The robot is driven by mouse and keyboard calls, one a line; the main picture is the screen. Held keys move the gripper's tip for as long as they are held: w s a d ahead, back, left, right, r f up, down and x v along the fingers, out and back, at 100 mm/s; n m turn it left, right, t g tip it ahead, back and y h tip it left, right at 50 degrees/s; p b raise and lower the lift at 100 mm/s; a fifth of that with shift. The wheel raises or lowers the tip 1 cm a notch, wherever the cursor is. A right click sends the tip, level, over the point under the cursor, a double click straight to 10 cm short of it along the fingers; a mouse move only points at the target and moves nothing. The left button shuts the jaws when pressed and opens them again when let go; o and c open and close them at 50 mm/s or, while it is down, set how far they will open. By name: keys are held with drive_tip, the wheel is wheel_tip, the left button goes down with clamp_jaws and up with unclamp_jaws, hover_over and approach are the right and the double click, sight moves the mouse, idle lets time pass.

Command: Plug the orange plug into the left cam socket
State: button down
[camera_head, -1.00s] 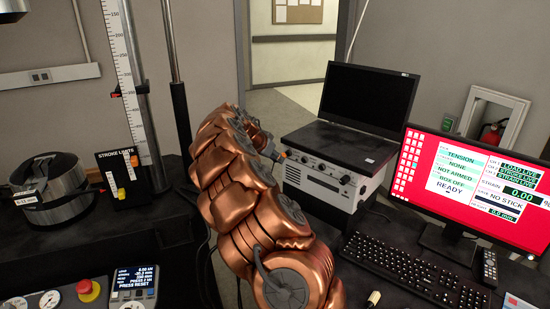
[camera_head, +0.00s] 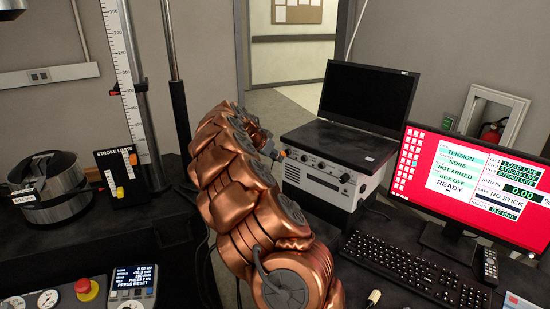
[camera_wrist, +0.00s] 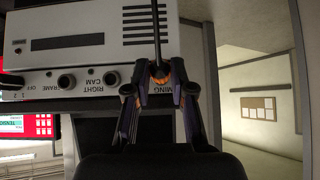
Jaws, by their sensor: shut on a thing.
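My gripper (camera_wrist: 158,86) is shut on the orange plug (camera_wrist: 159,70). A dark cable rises from the plug in the wrist view. In the head view only a small orange spot of the plug (camera_head: 282,154) shows, at the left end of the white control box (camera_head: 318,184). The wrist view is upside down and shows the box front (camera_wrist: 75,60) with round sockets, one by the "RIGHT CAM" label (camera_wrist: 103,87). No left cam label is readable; the fingers and plug cover that part of the panel. I cannot tell whether the plug touches the panel.
A laptop (camera_head: 368,98) stands on the box. A monitor (camera_head: 460,180), keyboard (camera_head: 415,265) and handset (camera_head: 489,266) are to the right. A test frame column, a round metal canister (camera_head: 48,188) and a panel with a red button (camera_head: 87,289) are to the left.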

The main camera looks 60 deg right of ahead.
drive_tip(key=shift+m+b, duration=0.3)
drive_tip(key=shift+b, duration=0.3)
drive_tip(key=shift+s+d, duration=0.1)
drive_tip(key=shift+d, duration=0.7)
idle(1.6)
drive_tip(key=c, duration=0.9)
unclamp_jaws()
drive_tip(key=shift+o, duration=0.3)
drive_tip(key=o, duration=0.4)
drive_tip(key=shift+a+r, duration=0.1)
drive_tip(key=b+v, duration=0.1)
drive_tip(key=v, duration=0.3)
drive_tip(key=shift+a+r+b, duration=0.25)
drive_tip(key=shift+r+b, duration=0.05)
